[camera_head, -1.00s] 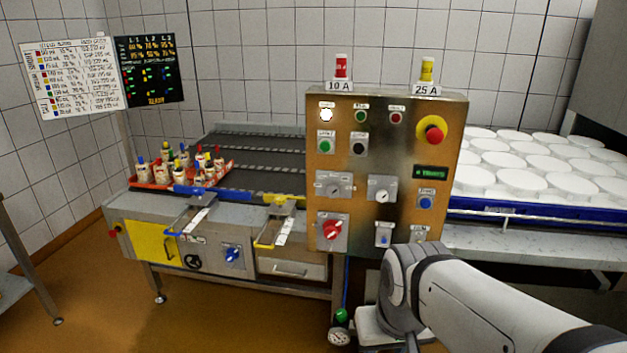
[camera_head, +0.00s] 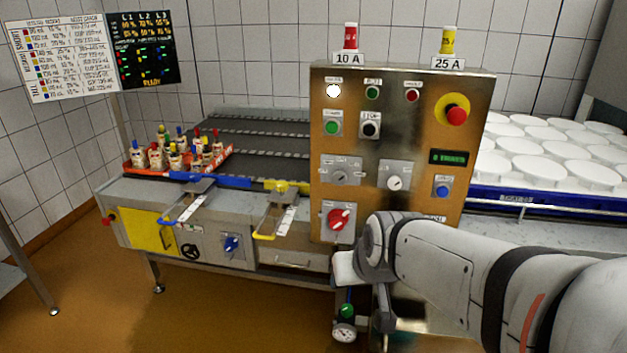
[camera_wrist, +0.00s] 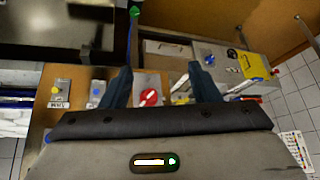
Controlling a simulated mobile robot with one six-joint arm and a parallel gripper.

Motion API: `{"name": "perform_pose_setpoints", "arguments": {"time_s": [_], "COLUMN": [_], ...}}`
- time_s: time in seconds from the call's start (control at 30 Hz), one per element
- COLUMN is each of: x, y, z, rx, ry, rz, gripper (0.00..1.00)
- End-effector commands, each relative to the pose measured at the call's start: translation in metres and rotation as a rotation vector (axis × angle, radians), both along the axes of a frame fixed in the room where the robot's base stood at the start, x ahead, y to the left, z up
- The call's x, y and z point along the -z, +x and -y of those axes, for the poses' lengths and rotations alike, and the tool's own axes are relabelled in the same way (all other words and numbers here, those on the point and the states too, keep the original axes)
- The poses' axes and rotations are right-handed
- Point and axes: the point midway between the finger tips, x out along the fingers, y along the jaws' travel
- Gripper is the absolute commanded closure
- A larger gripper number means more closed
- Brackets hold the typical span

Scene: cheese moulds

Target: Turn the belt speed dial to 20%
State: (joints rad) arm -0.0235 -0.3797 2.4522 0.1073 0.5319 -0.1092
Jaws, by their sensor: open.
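The steel control panel (camera_head: 405,130) has two small dials in its middle row, a grey dial (camera_head: 340,177) on the left plate and a white-faced dial (camera_head: 394,183) on the right plate. Their labels are too small to read, so I cannot tell which one sets belt speed. Neither dial can be made out in the wrist view. My gripper (camera_wrist: 160,66) is open and empty; its two dark fingers point at the lower panel. A red rotary switch (camera_wrist: 150,97) shows between them, apart from them. In the head view my wrist is in front of the panel's lower right.
The red rotary switch (camera_head: 339,218) sits below the grey dial. A red emergency button (camera_head: 456,116) and a blue button (camera_head: 442,191) are at the right. The conveyor (camera_head: 262,140) with a bottle tray lies left; white moulds (camera_head: 540,165) stand right.

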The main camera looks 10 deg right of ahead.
Motion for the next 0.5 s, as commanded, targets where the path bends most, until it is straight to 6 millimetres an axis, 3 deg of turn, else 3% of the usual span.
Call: {"name": "perform_pose_setpoints", "arguments": {"time_s": [0.03, 0.2, 0.4, 0.5], "x": [0.021, 0.024, 0.018, 0.015], "y": [0.027, 0.11, 0.179, 0.2], "z": [-0.006, -0.019, -0.023, -0.019], "rx": [-0.006, 0.013, 0.082, 0.143], "ry": [0.012, 0.024, 0.001, -0.041], "rz": [0.09, 0.432, 0.827, 1.007], "gripper": [0.44, 0.44, 0.44, 0.44]}}
